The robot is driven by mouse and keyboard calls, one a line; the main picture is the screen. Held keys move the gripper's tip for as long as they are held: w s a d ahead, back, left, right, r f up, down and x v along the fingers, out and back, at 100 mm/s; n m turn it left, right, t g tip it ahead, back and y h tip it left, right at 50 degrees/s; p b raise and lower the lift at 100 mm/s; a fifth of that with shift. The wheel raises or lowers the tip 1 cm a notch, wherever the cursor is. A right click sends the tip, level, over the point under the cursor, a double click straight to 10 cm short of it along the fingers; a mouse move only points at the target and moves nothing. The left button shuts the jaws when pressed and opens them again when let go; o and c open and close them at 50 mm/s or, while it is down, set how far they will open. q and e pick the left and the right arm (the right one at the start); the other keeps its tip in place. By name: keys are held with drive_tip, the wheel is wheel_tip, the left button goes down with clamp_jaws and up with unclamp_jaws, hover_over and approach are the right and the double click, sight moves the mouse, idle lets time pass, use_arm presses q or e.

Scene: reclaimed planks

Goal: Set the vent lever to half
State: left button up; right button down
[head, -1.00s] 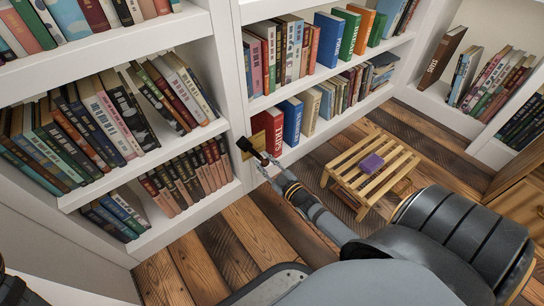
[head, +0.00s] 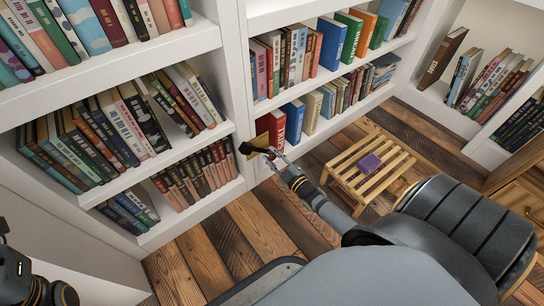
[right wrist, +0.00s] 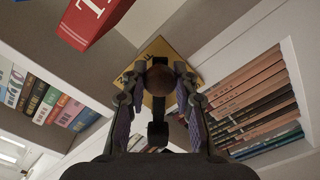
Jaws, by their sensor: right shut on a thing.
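The vent lever is a dark arm with a round brown knob (right wrist: 160,79) on a brass plate (right wrist: 158,48). In the head view the plate (head: 263,138) is on the front of the white shelf upright, and the dark lever (head: 247,149) sticks out from it, lying close to level. My right gripper (head: 273,154) is shut on the lever's knob. In the right wrist view its two fingers (right wrist: 160,88) stand on either side of the knob. My left gripper is out of view; only part of my left arm shows at the lower left.
White bookshelves (head: 185,150) full of books stand on both sides of the lever. A red book (head: 271,126) is right behind it. The floor (head: 230,240) below the lever is clear.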

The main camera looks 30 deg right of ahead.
drive_tip(key=c, duration=1)
unclamp_jaws()
drive_tip(key=shift+c, duration=0.2)
drive_tip(key=s, duration=1.2)
drive_tip(key=shift+d, duration=0.45)
